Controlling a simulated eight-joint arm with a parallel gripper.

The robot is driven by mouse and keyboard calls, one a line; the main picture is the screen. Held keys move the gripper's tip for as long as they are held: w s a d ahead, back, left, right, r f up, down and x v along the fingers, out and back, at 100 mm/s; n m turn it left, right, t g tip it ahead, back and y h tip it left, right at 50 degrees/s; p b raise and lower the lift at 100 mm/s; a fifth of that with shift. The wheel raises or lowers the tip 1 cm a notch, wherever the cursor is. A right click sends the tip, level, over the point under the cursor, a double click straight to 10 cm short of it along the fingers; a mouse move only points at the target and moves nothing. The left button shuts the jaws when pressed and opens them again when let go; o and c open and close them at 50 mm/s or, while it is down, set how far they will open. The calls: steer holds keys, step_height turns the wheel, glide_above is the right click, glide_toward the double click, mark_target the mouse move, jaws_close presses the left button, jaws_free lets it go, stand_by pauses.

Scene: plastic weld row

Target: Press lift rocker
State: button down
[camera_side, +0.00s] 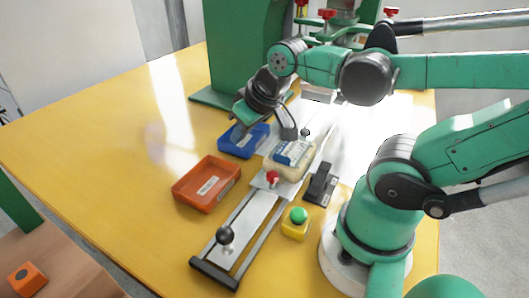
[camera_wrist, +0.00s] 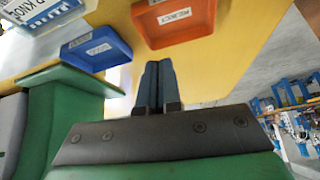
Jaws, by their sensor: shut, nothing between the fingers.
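The lift rocker appears to be the black rocker switch (camera_side: 320,185) on the table, right of the slide rail in the side view. It has a small pale label, too small to read. It is not visible in the wrist view. My gripper (camera_side: 238,132) hangs over the blue tray, behind and left of the rocker and well apart from it. In the wrist view my gripper's two dark fingers (camera_wrist: 155,82) are together with nothing between them. Its fingertips are partly hard to make out in the side view.
A blue tray (camera_side: 258,146) and an orange tray (camera_side: 231,187) labelled REJECT stand left of the rail (camera_side: 251,213). A clear pack with a blue label (camera_side: 290,157) sits on the fixture. A yellow box with a green button (camera_side: 298,215) stands before the rocker. A green column (camera_side: 233,45) rises behind.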

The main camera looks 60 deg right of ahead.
steer(key=w+a+n+t, duration=0.1)
steer(key=a+n, duration=0.1)
steer(key=a, duration=0.1)
step_height(320, 180, up, 4)
steer(key=m+g+h, duration=0.2)
steer(key=m+g, duration=0.5)
steer(key=m, duration=1.1)
glide_above(326, 165)
steer(key=a, duration=0.4)
steer(key=shift+r, duration=0.1)
steer(key=shift+x, duration=7)
steer(key=shift+s, duration=0.1)
